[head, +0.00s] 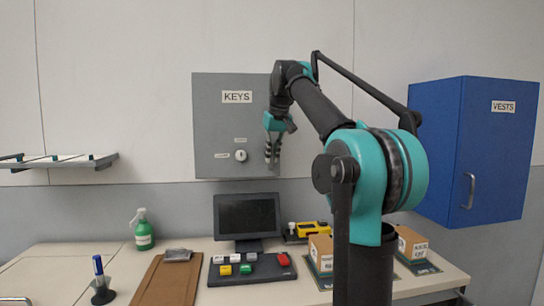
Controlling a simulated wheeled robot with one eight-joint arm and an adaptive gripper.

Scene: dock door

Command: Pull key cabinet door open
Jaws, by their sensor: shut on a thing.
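The key cabinet (215,120) is a grey box on the wall, labelled KEYS. Its door looks closed, and a white round knob or lock (240,155) with small labels sits low on its front. My gripper (272,162) is at the right part of the door, pointing down, with its fingers shut on the door handle. The handle itself is hidden behind the fingers, and my arm covers the cabinet's upper right edge.
A blue cabinet (445,150) labelled VESTS hangs to the right. A desk below holds a monitor (247,217), a green spray bottle (143,230), a clipboard (170,280) and boxes (412,243). A wall shelf (60,162) is at left. The wall between shelf and cabinet is clear.

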